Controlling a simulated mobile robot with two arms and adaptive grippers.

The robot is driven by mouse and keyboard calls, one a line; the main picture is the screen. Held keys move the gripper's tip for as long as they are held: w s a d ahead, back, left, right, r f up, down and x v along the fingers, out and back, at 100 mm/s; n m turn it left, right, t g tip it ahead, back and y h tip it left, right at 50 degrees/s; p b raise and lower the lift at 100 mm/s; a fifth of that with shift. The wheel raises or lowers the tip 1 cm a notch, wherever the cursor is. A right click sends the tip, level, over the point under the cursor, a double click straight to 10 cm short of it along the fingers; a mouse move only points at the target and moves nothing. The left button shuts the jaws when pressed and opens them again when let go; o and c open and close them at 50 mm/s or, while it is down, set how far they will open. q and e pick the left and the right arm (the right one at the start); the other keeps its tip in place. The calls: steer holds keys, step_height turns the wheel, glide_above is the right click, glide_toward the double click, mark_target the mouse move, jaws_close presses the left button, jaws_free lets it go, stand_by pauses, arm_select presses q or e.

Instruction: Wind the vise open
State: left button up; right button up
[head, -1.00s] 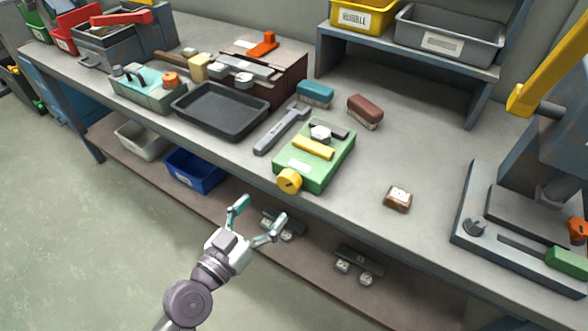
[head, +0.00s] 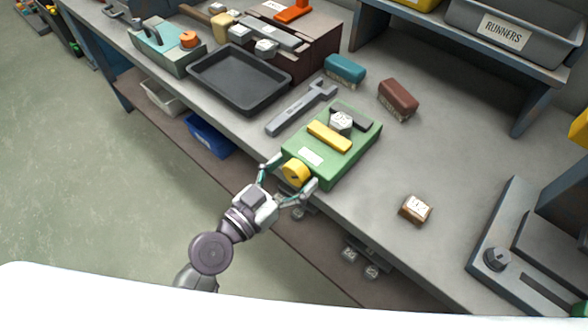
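The green vise (head: 353,163) sits at the front edge of the bench in the head view. It has a yellow bar (head: 329,136) across its top and a dark jaw bar (head: 351,118) at its far end. A light grey part (head: 341,120) lies between the bars. The vise's round yellow knob (head: 296,173) faces the front edge. My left gripper (head: 290,174) is open, with one finger on each side of the knob. I cannot tell whether the fingers touch it. My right gripper is not in view.
A grey wrench (head: 300,107) lies left of the vise, near a black tray (head: 240,78). A teal brush (head: 345,70) and a brown brush (head: 397,99) lie behind. A small brown block (head: 414,209) lies to the right, with clear bench around it.

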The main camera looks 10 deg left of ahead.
arm_select(q)
steer(key=c, duration=0.8)
steer(key=shift+c, duration=1.1)
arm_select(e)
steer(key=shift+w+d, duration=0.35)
arm_select(q)
steer(key=shift+n, duration=0.3)
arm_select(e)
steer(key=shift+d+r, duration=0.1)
arm_select(q)
steer(key=n+p, duration=0.1)
steer(key=n, duration=0.1)
steer(key=shift+w+r+n, duration=0.1)
steer(key=shift+n, duration=0.2)
steer(key=n+p, duration=0.1)
steer(key=n, duration=0.2)
steer(key=shift+a, duration=0.1)
steer(key=shift+w+n, duration=0.1)
steer(key=shift+n, duration=0.2)
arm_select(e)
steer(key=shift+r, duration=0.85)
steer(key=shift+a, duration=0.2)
